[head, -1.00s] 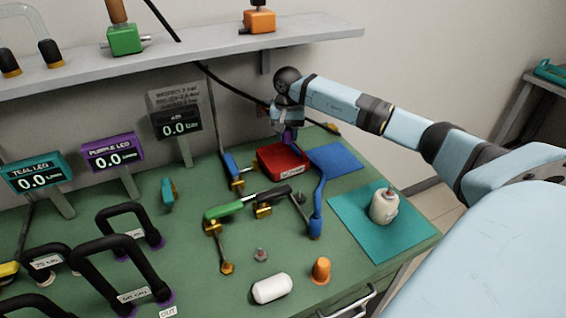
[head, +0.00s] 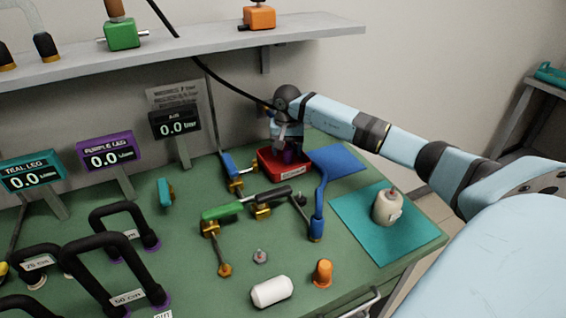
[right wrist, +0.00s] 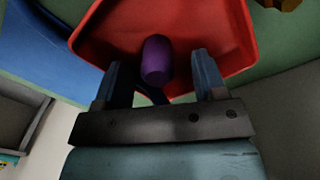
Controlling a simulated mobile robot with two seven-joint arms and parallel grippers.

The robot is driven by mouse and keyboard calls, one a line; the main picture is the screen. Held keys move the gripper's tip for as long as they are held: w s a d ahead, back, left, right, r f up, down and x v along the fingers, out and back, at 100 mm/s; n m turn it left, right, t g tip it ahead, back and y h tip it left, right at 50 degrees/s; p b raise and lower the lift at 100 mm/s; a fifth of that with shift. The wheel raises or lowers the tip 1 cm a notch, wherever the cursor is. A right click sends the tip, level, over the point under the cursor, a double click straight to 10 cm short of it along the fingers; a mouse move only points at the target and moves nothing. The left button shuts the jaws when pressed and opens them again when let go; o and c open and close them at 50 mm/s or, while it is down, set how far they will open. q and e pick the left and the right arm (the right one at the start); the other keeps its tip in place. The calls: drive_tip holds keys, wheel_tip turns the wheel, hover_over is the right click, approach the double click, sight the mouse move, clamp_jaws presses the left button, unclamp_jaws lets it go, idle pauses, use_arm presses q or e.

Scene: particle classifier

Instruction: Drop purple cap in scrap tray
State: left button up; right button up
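The purple cap (right wrist: 156,60) shows in the right wrist view inside the red scrap tray (right wrist: 215,30), between my two fingers with a gap on each side. Whether it rests on the tray floor I cannot tell. My right gripper (right wrist: 160,80) is open, its fingers spread around the cap without visibly touching it. In the head view the red tray (head: 268,164) sits at the back of the green table. My right gripper (head: 290,145) reaches down into it and partly hides the purple cap (head: 290,157). My left gripper is not in view.
A blue mat (head: 342,160) lies right of the tray. A shelf (head: 200,55) overhangs the back.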

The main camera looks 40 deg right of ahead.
wheel_tip(320, 180, up, 12)
drive_tip(key=p, duration=0.1)
idle(0.5)
idle(0.5)
